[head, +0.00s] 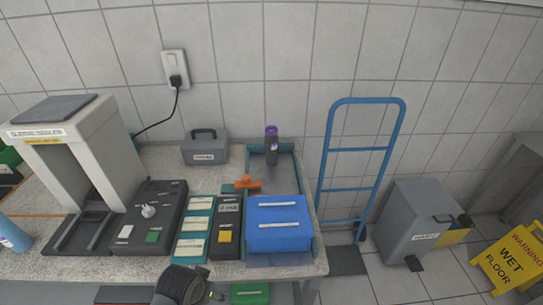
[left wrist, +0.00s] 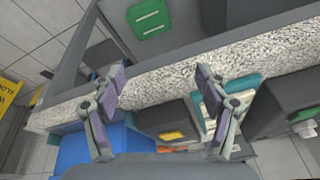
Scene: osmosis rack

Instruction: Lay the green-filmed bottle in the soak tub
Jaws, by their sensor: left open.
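No bottle with a clearly green film shows. A dark grey bottle with a purple cap (head: 271,146) stands upright at the back of a teal-rimmed tray (head: 297,160). A light blue bottle (head: 13,236) is cut off at the left edge. I cannot tell which thing is the soak tub; a blue box (head: 279,236) with two white strips sits at the tray's front and also shows in the left wrist view (left wrist: 93,150). My left gripper (left wrist: 160,79) is open and empty near the counter's front edge, well apart from both bottles. My right gripper is not in view.
An orange valve-like piece (head: 247,184) lies by the tray's left rim. Dark control boxes (head: 150,215), a grey toolbox (head: 205,149) and a tall grey frame (head: 85,150) fill the counter's left. A blue hand truck (head: 358,150), grey bin (head: 412,222) and yellow sign (head: 507,262) stand right.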

